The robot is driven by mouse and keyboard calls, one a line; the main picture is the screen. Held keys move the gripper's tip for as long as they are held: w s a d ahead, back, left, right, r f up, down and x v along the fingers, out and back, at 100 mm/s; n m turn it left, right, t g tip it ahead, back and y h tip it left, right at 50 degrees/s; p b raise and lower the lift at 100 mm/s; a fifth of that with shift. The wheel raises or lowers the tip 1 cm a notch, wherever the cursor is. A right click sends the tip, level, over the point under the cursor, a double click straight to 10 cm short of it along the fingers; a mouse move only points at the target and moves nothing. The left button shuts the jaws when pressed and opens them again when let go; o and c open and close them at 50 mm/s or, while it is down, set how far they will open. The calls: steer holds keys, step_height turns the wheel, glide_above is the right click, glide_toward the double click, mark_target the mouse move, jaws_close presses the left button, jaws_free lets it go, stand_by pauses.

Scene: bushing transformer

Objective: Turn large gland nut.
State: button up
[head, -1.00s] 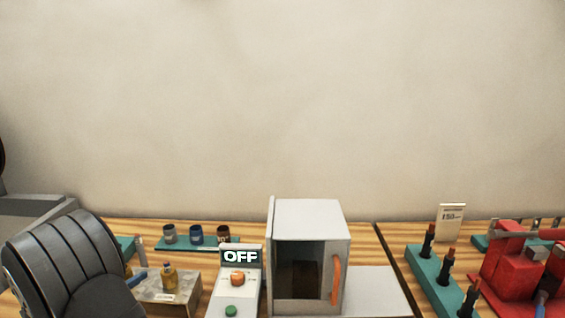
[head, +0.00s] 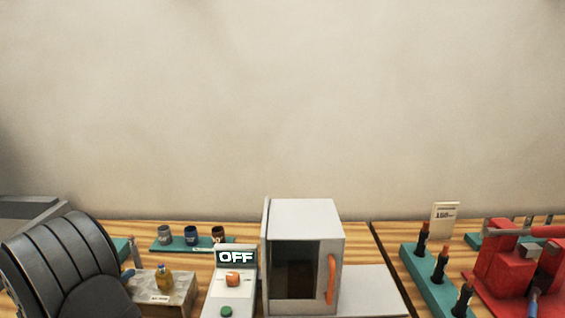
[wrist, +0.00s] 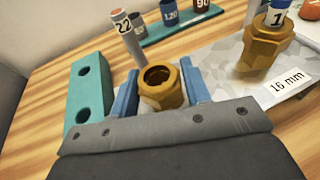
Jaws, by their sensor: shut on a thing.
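In the wrist view a brass gland nut (wrist: 162,98) with an open, dark bore sits between the two blue fingers of my gripper (wrist: 158,70). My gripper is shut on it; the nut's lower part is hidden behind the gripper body. A second brass gland fitting (wrist: 262,48) stands upright on the grey plate (wrist: 218,75), with a blue piece in its top. A brass fitting also shows on the plate in the head view (head: 163,279). There my dark wrist hides the held nut, and only a bit of blue finger shows.
A teal block (wrist: 90,92) with holes and a peg marked 22 (wrist: 124,32) stand close to my gripper. In the head view are an OFF panel (head: 235,258), a grey cabinet (head: 305,215) and a red device (head: 505,265).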

steer(key=shift+m+g+h, duration=0.3)
steer(key=shift+m+h, duration=0.4)
steer(key=shift+h, duration=0.1)
steer(key=shift+m+g+h, duration=0.4)
steer(key=shift+m+h, duration=0.2)
steer(key=shift+h, duration=0.2)
steer(key=shift+m+g+h, duration=0.5)
steer(key=shift+m+h, duration=0.2)
steer(key=shift+h, duration=0.1)
steer(key=o, duration=1.7)
steer(key=shift+o, duration=0.2)
